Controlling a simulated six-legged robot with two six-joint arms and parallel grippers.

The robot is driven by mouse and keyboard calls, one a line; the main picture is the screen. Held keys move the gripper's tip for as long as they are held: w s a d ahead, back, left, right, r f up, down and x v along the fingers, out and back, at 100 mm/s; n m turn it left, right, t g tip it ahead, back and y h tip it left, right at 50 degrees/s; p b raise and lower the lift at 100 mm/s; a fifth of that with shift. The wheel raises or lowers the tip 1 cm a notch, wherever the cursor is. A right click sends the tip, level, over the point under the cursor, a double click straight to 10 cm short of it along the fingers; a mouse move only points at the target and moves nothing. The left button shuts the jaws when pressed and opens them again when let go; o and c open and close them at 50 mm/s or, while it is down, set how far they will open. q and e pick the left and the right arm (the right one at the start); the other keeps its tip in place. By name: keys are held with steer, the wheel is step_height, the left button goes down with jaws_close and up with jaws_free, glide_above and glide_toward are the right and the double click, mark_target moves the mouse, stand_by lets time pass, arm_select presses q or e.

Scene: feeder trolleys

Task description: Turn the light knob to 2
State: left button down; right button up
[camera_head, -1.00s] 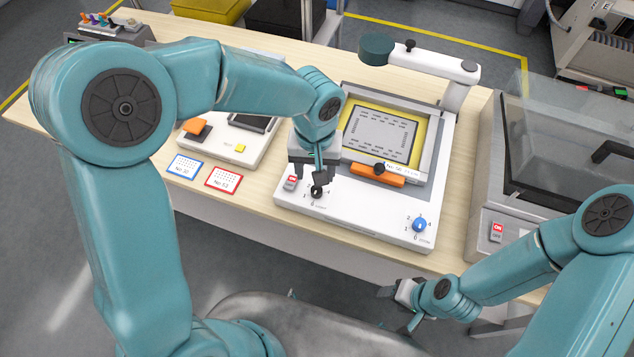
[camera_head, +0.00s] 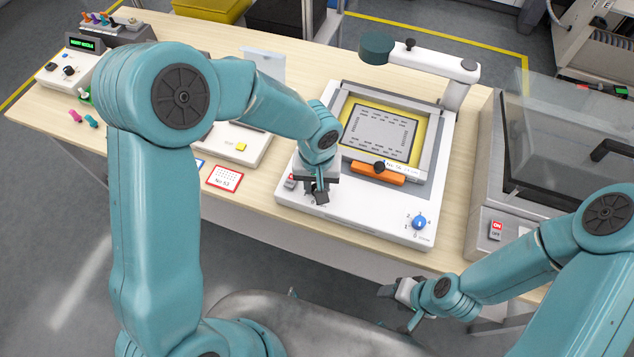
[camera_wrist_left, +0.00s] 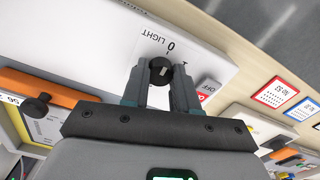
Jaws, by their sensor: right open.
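The black light knob (camera_wrist_left: 160,70) shows between my left gripper's fingers in the left wrist view, next to the printed 0 and the word LIGHT. A pale mark shows on its face; I cannot read its setting. My left gripper (camera_wrist_left: 160,85) has one finger on each side of the knob, very close to it; I cannot tell whether they press on it. In the head view my left gripper (camera_head: 317,192) is low over the front left of the white device (camera_head: 352,212) and hides the knob. My right gripper (camera_head: 398,308) is open and empty in front of the table.
A red switch (camera_head: 290,182) is left of my left gripper. A blue knob (camera_head: 419,223) sits at the device's front right. A grey machine (camera_head: 481,205) stands to the right. Number cards (camera_head: 224,178) lie left.

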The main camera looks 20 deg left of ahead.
arm_select(q)
steer(key=shift+m, duration=0.4)
steer(key=shift+m+b, duration=0.55)
steer(key=shift+m, duration=0.45)
steer(key=m, duration=0.2)
steer(key=shift+m, duration=0.4)
steer(key=m, duration=0.3)
steer(key=shift+r+m+b, duration=0.1)
steer(key=shift+m+b, duration=0.2)
steer(key=shift+b, duration=0.1)
steer(key=m, duration=0.3)
steer(key=shift+m, duration=0.3)
steer(key=m+p, duration=0.1)
steer(key=m, duration=0.4)
steer(key=shift+w+r, duration=0.1)
steer(key=shift+r, duration=0.05)
steer(key=m+p, duration=0.2)
steer(key=m, duration=0.3)
steer(key=shift+m, duration=0.4)
